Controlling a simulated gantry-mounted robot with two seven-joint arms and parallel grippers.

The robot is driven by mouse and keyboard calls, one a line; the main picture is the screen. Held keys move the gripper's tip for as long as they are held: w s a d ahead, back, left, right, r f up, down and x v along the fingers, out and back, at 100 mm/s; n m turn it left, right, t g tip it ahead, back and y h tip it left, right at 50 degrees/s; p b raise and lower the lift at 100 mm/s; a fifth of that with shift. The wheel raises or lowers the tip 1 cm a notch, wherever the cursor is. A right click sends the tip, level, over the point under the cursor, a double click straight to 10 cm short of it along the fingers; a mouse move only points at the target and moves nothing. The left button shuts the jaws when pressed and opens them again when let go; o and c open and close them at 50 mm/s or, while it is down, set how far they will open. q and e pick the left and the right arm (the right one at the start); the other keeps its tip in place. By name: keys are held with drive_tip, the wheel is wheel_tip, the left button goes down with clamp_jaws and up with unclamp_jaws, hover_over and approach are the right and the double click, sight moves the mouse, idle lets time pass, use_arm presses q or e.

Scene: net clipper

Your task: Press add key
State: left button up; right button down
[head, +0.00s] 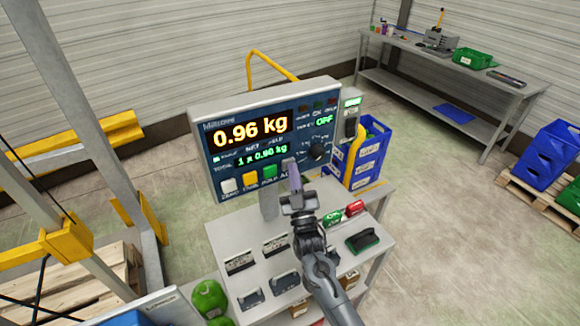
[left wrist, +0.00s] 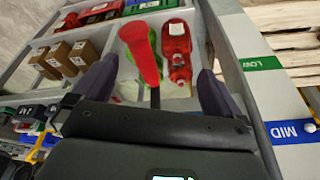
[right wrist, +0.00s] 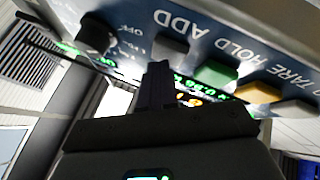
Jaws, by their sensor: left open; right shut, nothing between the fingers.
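The weighing display panel (head: 220,160) stands at the back of the bench and reads 0.96 kg, with a smaller green total line below. Along its lower edge are a white, an orange and a green key (head: 270,173). The dark grey ADD key (right wrist: 171,46) shows in the right wrist view beside the ADD label, next to the green HOLD key (right wrist: 215,73). My right gripper (head: 292,165) is shut and empty, its tip close to the ADD key; I cannot tell whether it touches. My left gripper (left wrist: 155,85) is open, above red items, outside the head view.
A black knob (head: 316,151) sits right of the keys. Several small items and a green-black block (head: 362,240) lie on the bench (head: 215,235). Blue crates (head: 372,150) stand behind at right. In the left wrist view, a red-handled tool (left wrist: 142,50) shows between the fingers.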

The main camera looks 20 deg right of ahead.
drive_tip(key=shift+s, duration=0.1)
drive_tip(key=shift+s+d+p, duration=0.15)
drive_tip(key=shift+s+p, duration=0.55)
drive_tip(key=s+p, duration=0.2)
drive_tip(key=s+d+p, duration=0.1)
drive_tip(key=s, duration=0.2)
drive_tip(key=shift+p, duration=0.35)
idle(0.6)
